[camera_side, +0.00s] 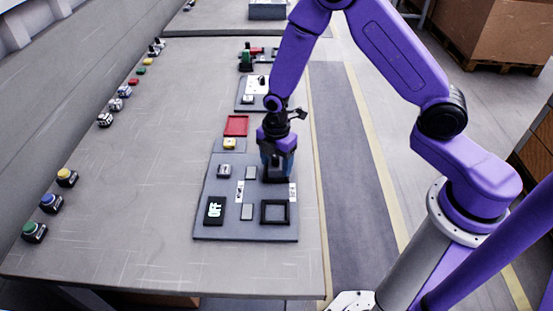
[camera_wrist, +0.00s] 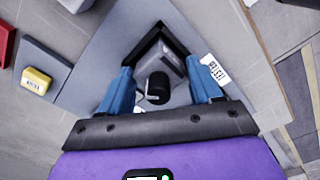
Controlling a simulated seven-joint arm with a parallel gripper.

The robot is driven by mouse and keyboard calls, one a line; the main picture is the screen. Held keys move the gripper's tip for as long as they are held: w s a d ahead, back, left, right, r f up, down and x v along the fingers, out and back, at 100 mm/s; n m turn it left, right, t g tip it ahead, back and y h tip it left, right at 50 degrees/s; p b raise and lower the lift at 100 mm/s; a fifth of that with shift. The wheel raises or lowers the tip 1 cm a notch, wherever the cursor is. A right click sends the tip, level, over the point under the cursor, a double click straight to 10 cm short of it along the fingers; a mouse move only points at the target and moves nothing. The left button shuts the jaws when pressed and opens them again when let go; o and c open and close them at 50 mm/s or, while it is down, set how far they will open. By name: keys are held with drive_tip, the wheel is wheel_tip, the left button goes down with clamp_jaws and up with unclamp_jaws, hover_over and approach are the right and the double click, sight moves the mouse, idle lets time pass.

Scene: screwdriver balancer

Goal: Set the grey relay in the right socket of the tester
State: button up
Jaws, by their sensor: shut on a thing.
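In the wrist view, the blue fingers of my gripper (camera_wrist: 161,92) are shut on the grey relay (camera_wrist: 176,62), which has a black round part on top. The relay is at this farther socket, inside its frame outline. Whether it is fully seated is unclear. My gripper hides most of it in the side view.
A yellow block (camera_side: 229,144) and a red tray (camera_side: 236,126) lie beyond the tester. Several buttons line the bench's left edge.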

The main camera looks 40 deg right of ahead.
drive_tip(key=o, duration=1.2)
drive_tip(key=shift+c, duration=0.2)
drive_tip(key=shift+r, duration=0.15)
wheel_tip(320, 180, up, 17)
drive_tip(key=shift+r, duration=0.2)
drive_tip(key=shift+r, duration=2.4)
